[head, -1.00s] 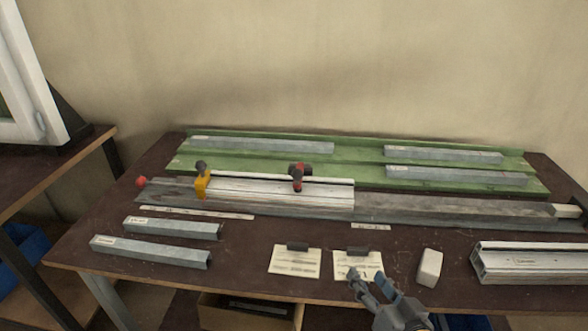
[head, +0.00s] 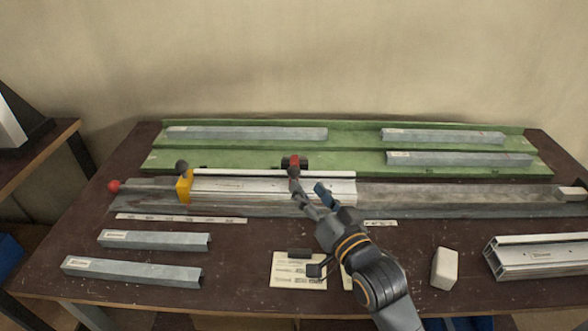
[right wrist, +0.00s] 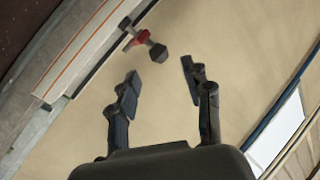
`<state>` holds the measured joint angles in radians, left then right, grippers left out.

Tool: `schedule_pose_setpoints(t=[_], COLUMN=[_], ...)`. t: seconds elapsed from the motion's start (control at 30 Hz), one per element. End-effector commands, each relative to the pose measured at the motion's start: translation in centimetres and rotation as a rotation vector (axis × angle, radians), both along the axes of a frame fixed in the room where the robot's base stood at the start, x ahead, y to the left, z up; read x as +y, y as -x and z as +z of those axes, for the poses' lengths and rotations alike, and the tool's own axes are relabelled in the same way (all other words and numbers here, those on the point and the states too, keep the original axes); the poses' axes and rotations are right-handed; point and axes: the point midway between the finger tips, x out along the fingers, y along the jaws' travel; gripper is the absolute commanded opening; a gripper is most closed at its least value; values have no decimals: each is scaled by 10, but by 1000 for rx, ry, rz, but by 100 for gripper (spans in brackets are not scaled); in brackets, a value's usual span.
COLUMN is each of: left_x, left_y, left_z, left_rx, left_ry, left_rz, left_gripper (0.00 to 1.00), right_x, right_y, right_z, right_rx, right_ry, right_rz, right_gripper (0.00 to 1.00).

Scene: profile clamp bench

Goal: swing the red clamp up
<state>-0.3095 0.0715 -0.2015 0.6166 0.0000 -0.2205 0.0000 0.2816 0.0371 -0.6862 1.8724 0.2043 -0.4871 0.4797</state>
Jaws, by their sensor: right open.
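The red clamp (head: 293,162) sits at the back edge of the pale profile (head: 240,189). Its dark arm reaches forward over the profile toward my right gripper. In the right wrist view, the clamp (right wrist: 138,38) shows a red part and a black knob just ahead of the fingers. My right gripper (head: 309,193) is open and empty over the front of the profile, close to the clamp and in front of it. In the wrist view its two fingers (right wrist: 160,76) stand wide apart, with the clamp beyond the tips. My left gripper is not in view.
A yellow stop (head: 184,187) with a dark knob stands at the profile's left end, with a red knob (head: 114,187) farther left. A green rack (head: 350,145) with grey bars lies behind. Loose bars, a card (head: 297,272) and a white block (head: 445,268) lie in front.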

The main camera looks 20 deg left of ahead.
Motion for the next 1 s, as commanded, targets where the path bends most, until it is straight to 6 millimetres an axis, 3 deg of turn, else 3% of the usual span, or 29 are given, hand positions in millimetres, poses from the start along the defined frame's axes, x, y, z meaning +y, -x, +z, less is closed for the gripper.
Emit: schedule_pose_setpoints(t=[0.1, 0.33, 0.83, 1.0], left_x=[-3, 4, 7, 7], left_y=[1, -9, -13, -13], left_z=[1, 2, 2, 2], left_rx=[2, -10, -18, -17], left_ry=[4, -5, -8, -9], left_rz=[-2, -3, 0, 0], left_gripper=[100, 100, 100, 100], right_x=[18, 42, 52, 52], right_y=[-20, -45, -55, -55], right_z=[1, 0, 0, 0], right_rx=[-1, -1, 0, 0], right_ry=[1, 2, 1, 1], right_rz=[0, -1, -1, -1], right_gripper=[49, 49, 49, 15])
